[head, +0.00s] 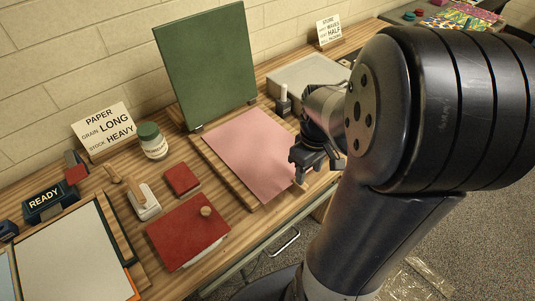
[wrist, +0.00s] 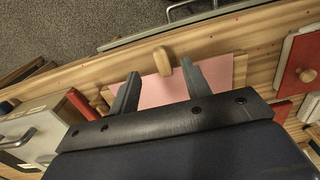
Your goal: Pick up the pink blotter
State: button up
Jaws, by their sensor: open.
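The pink blotter (head: 250,152) is a flat pink sheet on a wooden board, in front of an upright green panel. Its pink surface also shows in the wrist view (wrist: 218,76), partly covered by my gripper. A rounded wooden grip (wrist: 162,62) stands at its near edge. My gripper (head: 306,170) is over the blotter's right corner in the head view. Its fingers are apart and empty, with the wooden grip lying between their tips in the wrist view. I cannot tell whether they touch it.
The green panel (head: 208,65) stands behind the blotter. A red plate (head: 180,222) with a wooden knob, a small red block (head: 182,180) and a green-lidded jar (head: 153,146) are left of it. A grey box (head: 300,75) stands behind my gripper. The table's front edge is close.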

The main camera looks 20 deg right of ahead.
aim_at(305, 186)
jog(key=shift+w+f, duration=0.2)
jog(key=shift+f, duration=3.1)
grip_shut()
